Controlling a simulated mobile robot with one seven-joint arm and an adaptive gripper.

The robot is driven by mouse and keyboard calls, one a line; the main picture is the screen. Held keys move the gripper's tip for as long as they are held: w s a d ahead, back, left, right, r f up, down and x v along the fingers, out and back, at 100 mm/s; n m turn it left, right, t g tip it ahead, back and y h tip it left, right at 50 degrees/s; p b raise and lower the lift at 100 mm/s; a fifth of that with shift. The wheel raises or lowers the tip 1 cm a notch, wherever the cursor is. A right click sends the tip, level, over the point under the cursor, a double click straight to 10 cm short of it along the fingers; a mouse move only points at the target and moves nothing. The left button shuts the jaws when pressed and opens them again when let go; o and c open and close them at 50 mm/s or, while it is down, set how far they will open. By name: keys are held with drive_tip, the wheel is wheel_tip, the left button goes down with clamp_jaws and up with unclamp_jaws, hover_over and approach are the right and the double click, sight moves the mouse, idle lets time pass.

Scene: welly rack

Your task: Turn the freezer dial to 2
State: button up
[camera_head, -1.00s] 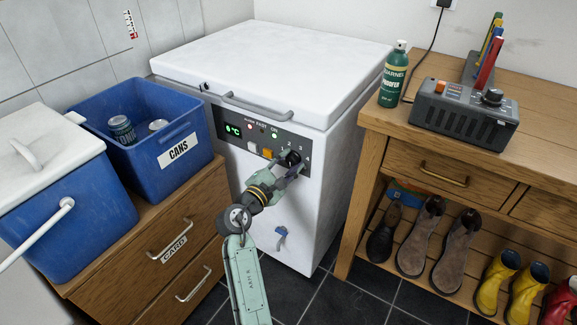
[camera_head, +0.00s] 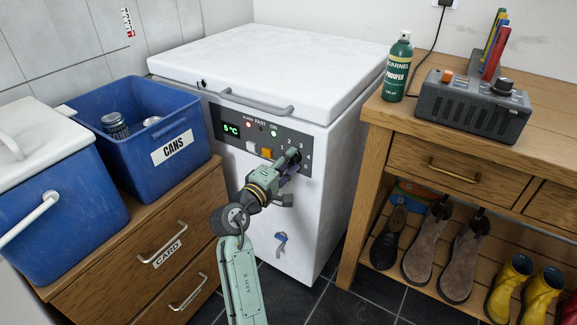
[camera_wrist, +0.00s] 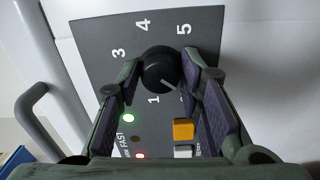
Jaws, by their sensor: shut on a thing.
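The black freezer dial (camera_wrist: 158,70) sits on a dark panel with numbers around it. My gripper (camera_wrist: 160,82) is shut on the dial, one finger on each side. In the wrist view 1, 3, 4 and 5 show; the left finger seems to cover 2. The dial's white pointer line slants down and right, toward a mark partly hidden by the right finger. In the head view my gripper (camera_head: 288,160) covers most of the dial. The white chest freezer (camera_head: 325,165) has its lid closed; its green display (camera_head: 231,129) seems to read 5°C.
A white button and an orange button (camera_head: 266,153) lie left of my gripper. The lid handle (camera_head: 258,105) is above. A blue cans bin (camera_head: 130,160) stands at left on wooden drawers. A wooden bench (camera_head: 430,125) with boots below stands at right.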

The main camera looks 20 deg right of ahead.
drive_tip(key=shift+m, duration=0.5)
drive_tip(key=o, duration=1.2)
